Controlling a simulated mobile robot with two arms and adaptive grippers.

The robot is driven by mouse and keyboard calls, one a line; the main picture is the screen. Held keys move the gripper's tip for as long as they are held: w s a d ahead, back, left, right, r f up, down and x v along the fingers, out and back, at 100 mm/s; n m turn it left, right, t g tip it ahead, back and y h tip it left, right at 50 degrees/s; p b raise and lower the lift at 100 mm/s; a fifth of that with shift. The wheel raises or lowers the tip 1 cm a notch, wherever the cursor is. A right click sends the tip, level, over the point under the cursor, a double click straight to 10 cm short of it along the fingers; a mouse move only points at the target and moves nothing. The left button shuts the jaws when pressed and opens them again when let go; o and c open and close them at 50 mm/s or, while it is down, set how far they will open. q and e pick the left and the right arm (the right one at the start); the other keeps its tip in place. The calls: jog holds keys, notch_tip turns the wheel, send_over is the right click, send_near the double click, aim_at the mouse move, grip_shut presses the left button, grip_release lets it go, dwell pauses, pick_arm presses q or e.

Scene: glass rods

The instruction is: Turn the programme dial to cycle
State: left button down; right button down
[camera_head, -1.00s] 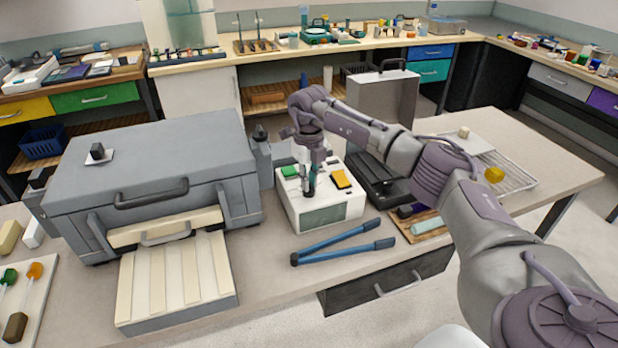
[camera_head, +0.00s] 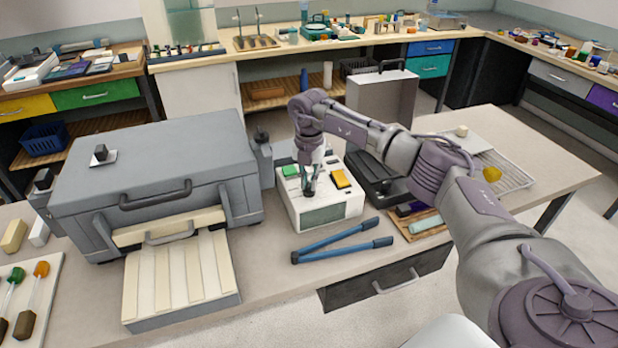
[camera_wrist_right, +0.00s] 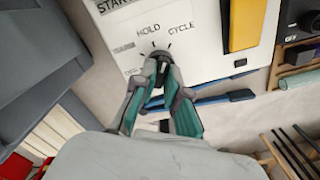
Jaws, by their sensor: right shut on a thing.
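The programme dial (camera_wrist_right: 158,56) sits on the top of a white control box (camera_head: 325,216) and is mostly hidden between my fingers. Printed words HOLD and CYCLE stand beyond it in the wrist view, CYCLE to the right; fainter labels lie to the left. My right gripper (camera_head: 309,189) comes down from above onto the box. In the wrist view its teal-padded fingers (camera_wrist_right: 160,65) are shut on the dial. Which mark the dial points to cannot be told. My left gripper is in neither view.
A green button (camera_head: 290,171) and a yellow switch (camera_head: 341,179) flank the dial on the box top. A large grey chest (camera_head: 150,165) stands to the left. Blue-handled tongs (camera_head: 335,243) lie in front, and a black open case (camera_head: 375,180) stands to the right.

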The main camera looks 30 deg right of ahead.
aim_at(309, 183)
jog(key=shift+r+m, duration=0.1)
jog(key=shift+m, duration=0.9)
jog(key=c, duration=1.2)
grip_release()
notch_tip(309, 183, up, 12)
